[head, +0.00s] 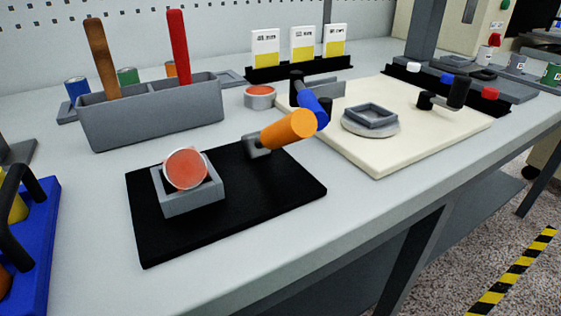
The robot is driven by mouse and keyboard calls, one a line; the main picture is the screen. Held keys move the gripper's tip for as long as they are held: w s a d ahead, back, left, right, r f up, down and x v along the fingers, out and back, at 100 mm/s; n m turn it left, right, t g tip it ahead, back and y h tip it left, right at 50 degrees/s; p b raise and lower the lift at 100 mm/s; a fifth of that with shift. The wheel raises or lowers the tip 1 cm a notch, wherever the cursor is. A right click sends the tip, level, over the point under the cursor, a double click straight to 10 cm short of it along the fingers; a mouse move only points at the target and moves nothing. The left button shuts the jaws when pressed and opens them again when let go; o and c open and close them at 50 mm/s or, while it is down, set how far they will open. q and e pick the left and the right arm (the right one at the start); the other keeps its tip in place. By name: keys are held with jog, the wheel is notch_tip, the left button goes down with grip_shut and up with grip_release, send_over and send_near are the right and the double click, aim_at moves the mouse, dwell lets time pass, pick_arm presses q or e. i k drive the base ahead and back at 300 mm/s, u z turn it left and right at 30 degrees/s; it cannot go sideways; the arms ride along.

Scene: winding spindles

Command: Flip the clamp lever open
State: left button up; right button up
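Neither of my grippers is in view. An orange cylinder (288,130) sticks out up and right from a small grey block (257,144) on the black mat (160,236). A blue and black piece (314,104) appears beside its upper end; I cannot tell whether they join. I cannot tell which of these is the clamp lever.
A grey square holder (190,203) on the mat holds a tilted red-faced disc (186,169). A grey bin (152,122) with two handled tools stands behind. Another red-topped disc (260,97) sits near the board. A blue box (35,245) is at left.

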aim_at(300, 124)
jog(key=k, duration=0.5)
jog(key=z, duration=1.85)
jog(key=k, duration=0.95)
jog(key=u, duration=1.65)
jog(key=i, duration=0.5)
jog(key=z, duration=0.05)
